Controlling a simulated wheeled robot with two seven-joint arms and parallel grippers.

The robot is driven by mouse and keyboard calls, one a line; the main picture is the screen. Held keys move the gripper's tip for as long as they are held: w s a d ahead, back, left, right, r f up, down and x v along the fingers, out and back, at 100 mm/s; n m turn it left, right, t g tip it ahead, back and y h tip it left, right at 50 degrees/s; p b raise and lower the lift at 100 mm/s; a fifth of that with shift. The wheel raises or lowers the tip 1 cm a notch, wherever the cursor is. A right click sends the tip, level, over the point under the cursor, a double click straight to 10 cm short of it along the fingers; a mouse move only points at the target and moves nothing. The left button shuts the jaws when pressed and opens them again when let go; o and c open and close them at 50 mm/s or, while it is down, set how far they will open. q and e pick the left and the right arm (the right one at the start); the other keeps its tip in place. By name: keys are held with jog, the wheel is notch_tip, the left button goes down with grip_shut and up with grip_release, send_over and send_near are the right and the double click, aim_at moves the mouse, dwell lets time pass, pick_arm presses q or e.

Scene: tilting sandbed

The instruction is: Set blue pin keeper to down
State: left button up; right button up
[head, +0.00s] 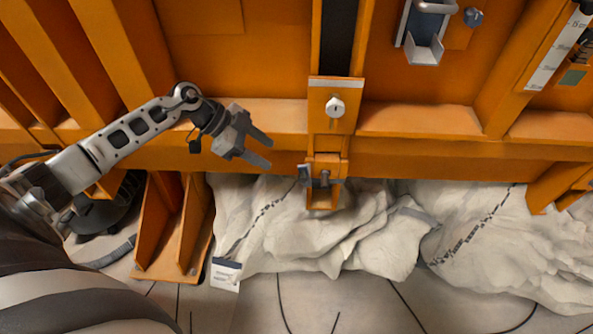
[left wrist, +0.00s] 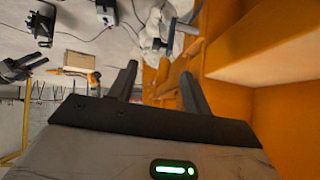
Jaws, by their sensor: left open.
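A small blue-grey piece (head: 305,175), which looks like the blue pin keeper, sits on the left side of an orange bracket (head: 323,200) low on the orange frame. A metal pin (head: 325,178) shows beside it; the keeper's exact position is too small to tell. My left gripper (head: 270,154) is open and empty, left of and slightly above the bracket, its fingers pointing right. A gap separates its fingertips from the keeper. In the left wrist view the open fingers (left wrist: 158,85) frame no held object. My right gripper is not seen in the head view.
An orange plate with a silver knob (head: 336,106) is above the bracket. A grey metal holder (head: 424,45) and blue knob (head: 473,16) are at upper right. An orange gusset (head: 172,235) stands at lower left.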

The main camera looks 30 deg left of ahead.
aim_at(300, 175)
pick_arm(q)
jog(key=x, duration=1.1)
jog(key=c, duration=0.8)
jog(key=shift+f, duration=0.15)
grip_shut()
